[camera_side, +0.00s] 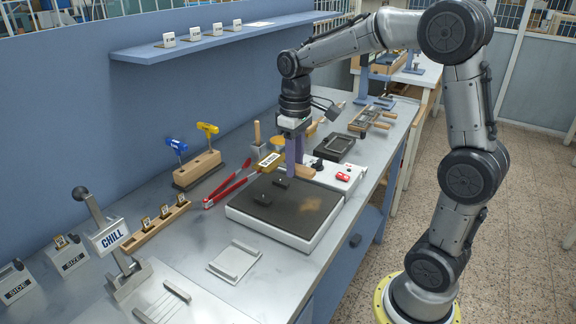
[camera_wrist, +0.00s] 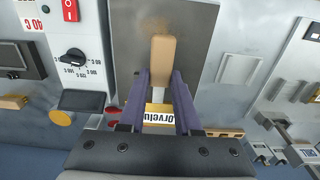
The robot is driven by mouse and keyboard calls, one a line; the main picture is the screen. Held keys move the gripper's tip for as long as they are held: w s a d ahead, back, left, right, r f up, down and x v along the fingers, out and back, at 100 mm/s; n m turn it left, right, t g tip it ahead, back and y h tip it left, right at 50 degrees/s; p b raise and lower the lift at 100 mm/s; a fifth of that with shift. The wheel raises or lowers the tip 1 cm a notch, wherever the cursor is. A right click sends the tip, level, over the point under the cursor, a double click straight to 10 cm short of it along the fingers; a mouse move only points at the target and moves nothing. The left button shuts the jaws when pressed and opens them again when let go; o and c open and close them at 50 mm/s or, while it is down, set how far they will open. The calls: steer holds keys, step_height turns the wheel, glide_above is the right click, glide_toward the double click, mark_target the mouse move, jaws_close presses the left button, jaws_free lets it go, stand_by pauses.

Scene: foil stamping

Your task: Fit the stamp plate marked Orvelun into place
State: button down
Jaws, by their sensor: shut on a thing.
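My gripper (camera_side: 294,170) is shut on the stamp plate marked Orvelun (camera_side: 269,161), above the back edge of the dark-topped plate. In the wrist view, my gripper's purple fingers (camera_wrist: 160,90) close on the pale shank. In the side view the handle (camera_side: 305,173) points right and the brass plate left. The dark-topped plate (camera_side: 285,208) has two small black pegs and a brownish patch.
A control box (camera_side: 340,176) with a dial and red switch stands behind. Red tongs (camera_side: 228,188) lie left of the dark-topped plate.

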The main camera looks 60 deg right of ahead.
glide_above(294, 202)
steer(key=shift+f, duration=2.85)
steer(key=shift+f, duration=1.1)
steer(key=c, duration=0.5)
jaws_free()
steer(key=shift+s+f, duration=0.1)
step_height(294, 202, up, 14)
steer(key=shift+f, duration=0.25)
steer(key=shift+r, duration=0.25)
